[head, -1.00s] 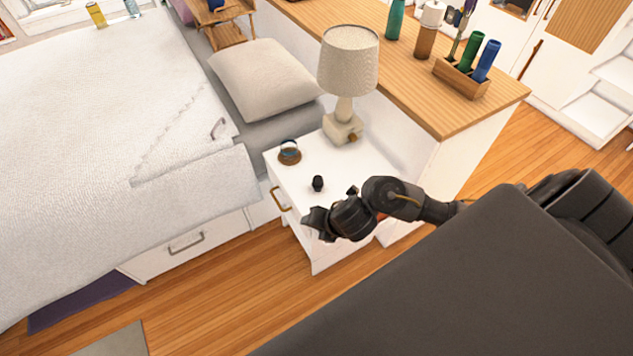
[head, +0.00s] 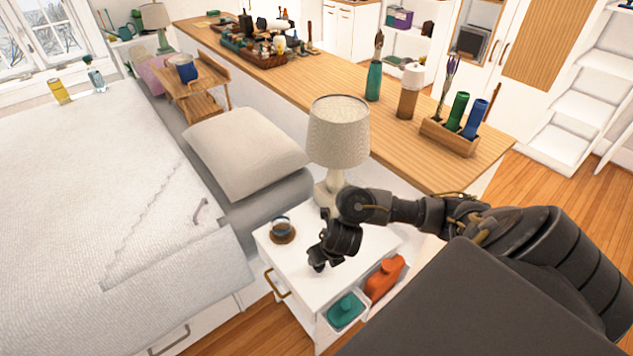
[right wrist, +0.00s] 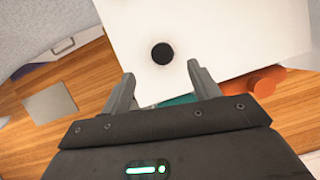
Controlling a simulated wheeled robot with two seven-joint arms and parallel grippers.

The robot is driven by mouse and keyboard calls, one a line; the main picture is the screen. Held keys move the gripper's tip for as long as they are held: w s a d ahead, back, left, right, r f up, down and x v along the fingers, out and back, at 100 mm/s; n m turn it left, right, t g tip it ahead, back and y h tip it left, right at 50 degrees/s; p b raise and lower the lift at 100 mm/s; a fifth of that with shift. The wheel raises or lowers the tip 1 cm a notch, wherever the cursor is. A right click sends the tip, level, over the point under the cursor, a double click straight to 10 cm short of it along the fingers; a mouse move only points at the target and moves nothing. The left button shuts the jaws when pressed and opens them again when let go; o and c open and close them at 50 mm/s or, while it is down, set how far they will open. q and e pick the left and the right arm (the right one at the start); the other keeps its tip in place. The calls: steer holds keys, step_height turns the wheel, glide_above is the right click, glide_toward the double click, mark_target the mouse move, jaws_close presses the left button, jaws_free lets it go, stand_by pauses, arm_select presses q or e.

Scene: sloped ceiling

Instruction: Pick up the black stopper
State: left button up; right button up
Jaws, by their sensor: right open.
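The black stopper (right wrist: 162,54) stands on the white nightstand top (right wrist: 225,28) in the right wrist view. It lies just beyond the open fingertips and between their lines, apart from both. In the head view my right gripper (head: 317,266) is over the nightstand (head: 278,262), pointing down, and its arm hides the stopper. In the right wrist view my right gripper (right wrist: 160,83) is open and empty. My left gripper is not in view.
A lamp (head: 338,132) stands at the back of the nightstand. Teal (head: 344,309) and orange (head: 384,277) bottles stand in side compartments. The bed (head: 90,200) is at the left.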

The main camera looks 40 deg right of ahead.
steer(key=b+x, duration=0.2)
steer(key=x, duration=0.2)
steer(key=shift+s+f, duration=0.1)
steer(key=shift+f, duration=0.35)
steer(key=b+x, duration=0.1)
steer(key=x, duration=0.1)
steer(key=b+x, duration=0.2)
steer(key=shift+d+f, duration=0.15)
steer(key=shift+f, duration=0.5)
steer(key=c, duration=1)
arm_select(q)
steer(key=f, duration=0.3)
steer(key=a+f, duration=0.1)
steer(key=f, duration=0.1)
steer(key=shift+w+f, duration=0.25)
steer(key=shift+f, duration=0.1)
